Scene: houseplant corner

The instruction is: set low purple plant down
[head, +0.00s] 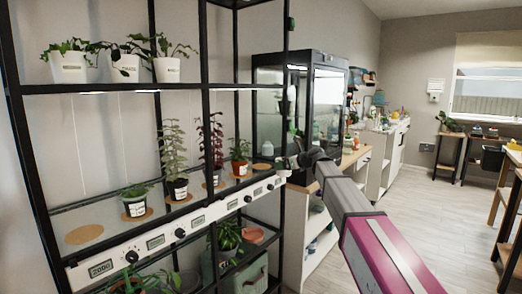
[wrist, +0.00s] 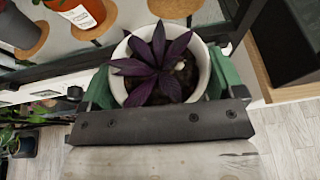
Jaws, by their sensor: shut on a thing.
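The low purple plant (wrist: 158,66) has pointed dark leaves and grows in a white round pot (wrist: 203,66). In the wrist view the green-padded fingers of my gripper (wrist: 160,82) are shut on the pot from both sides. The plant looks upright, just outside the shelf's dark front rail. In the head view my gripper (head: 292,161) is at the right end of the lit middle shelf; the plant is hard to make out there. A bare cork mat (head: 84,234) lies at the shelf's left end. Another brown mat (wrist: 176,8) shows partly behind the purple plant.
A red-orange pot (wrist: 82,12) and a grey pot (wrist: 18,28) stand on cork mats left of my gripper. The shelf (head: 108,212) holds several potted plants. Black uprights (head: 206,120) and a front control strip (head: 154,243) border it. A glass cabinet (head: 325,100) stands behind.

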